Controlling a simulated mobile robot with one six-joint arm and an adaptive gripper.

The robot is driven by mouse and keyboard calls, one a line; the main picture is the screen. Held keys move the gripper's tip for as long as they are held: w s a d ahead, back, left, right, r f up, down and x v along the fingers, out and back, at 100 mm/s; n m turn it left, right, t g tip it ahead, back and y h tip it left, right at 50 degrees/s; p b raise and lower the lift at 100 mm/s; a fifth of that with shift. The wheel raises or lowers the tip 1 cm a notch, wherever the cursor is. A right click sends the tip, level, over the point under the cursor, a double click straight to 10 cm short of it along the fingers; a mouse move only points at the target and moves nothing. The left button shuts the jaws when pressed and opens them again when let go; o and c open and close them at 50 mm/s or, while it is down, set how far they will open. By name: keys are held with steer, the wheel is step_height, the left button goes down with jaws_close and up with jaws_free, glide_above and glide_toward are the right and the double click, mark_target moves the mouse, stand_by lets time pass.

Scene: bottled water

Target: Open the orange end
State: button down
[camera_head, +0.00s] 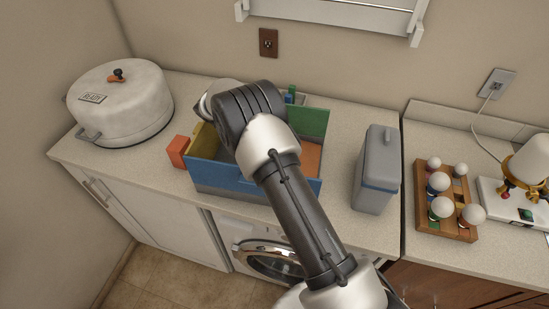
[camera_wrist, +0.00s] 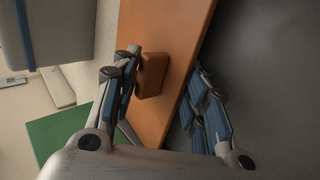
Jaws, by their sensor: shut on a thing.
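The box has a blue front wall (camera_head: 235,180), a green panel (camera_head: 312,122) at the back and a yellow wall (camera_head: 202,140) at the left. Its orange end (camera_head: 308,160) shows at the right, partly covered by my arm. In the wrist view the orange end (camera_wrist: 165,25) runs between my fingers, with an orange block-like knob (camera_wrist: 152,75) on its face. My gripper (camera_wrist: 168,78) is shut on the orange end, one finger at the knob side and the other on the opposite face. In the head view my arm hides the fingers.
A grey canister (camera_head: 377,175) with a blue band stands close to the right of the box. A round white pot (camera_head: 120,105) is at the left. A red-orange block (camera_head: 178,151) is at the box's left. A wooden tray (camera_head: 430,222) of bulbs and a lamp (camera_head: 528,160) are farther right.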

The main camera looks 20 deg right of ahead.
steer(key=shift+f, duration=0.1)
steer(key=c, duration=1.4)
jaws_free()
steer(key=shift+o, duration=0.2)
steer(key=v, duration=1.2)
steer(key=shift+w+a, duration=0.1)
